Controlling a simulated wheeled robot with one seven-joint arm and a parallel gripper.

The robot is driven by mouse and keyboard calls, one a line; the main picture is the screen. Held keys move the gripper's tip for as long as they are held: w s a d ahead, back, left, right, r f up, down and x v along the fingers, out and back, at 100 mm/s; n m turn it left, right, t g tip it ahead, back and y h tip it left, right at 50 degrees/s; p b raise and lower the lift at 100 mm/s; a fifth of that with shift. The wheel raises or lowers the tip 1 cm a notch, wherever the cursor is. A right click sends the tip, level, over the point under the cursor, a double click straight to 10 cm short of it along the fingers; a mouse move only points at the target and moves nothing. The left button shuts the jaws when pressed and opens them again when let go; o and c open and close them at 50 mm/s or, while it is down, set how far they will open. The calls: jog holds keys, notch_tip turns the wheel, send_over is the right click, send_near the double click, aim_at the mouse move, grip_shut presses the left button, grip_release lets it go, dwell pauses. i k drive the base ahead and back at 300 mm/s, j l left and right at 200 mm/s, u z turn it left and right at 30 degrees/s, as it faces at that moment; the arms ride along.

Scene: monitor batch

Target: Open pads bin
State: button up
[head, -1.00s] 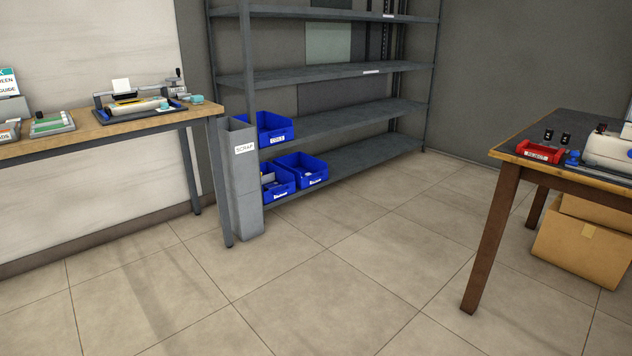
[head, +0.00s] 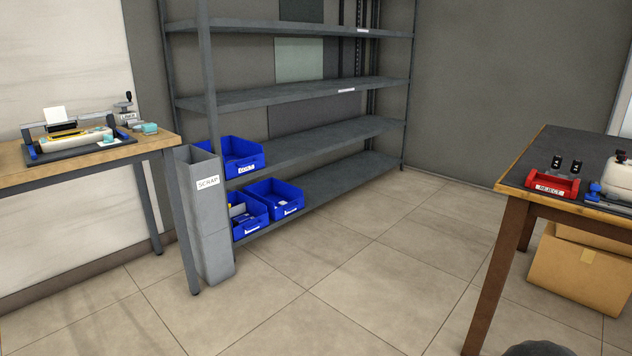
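No bin with a readable pads label shows now. Three blue bins are on the grey shelf rack: one (head: 243,163) on the second-lowest shelf, and two on the lowest shelf, the left one (head: 250,222) and the right one (head: 277,203). The lower labels are too small to read. The blue bins have open tops and the lower ones hold small items. My gripper is not in view. A dark rounded shape at the bottom edge is too cut off to identify.
A grey scrap bin (head: 207,230) stands between the wooden workbench (head: 95,155) and the shelf rack (head: 290,95). At right is a dark-topped table (head: 575,150) with a red reject tray (head: 552,186); cardboard boxes (head: 580,270) sit beneath. The middle floor is clear.

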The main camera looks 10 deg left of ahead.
aim_at(271, 191)
jog(key=i+j+u, duration=0.1)
jog(key=i+u, duration=0.35)
jog(key=i, duration=1.7)
jog(key=i+j+z, duration=0.1)
jog(key=i+z, duration=0.15)
jog(key=i, duration=0.3)
jog(key=i+j+z, duration=0.2)
jog(key=i, duration=0.3)
jog(key=i+j+z, duration=0.25)
jog(key=i, duration=0.25)
jog(key=i+j+z, duration=0.25)
jog(key=i+j, duration=0.15)
jog(key=i, duration=0.1)
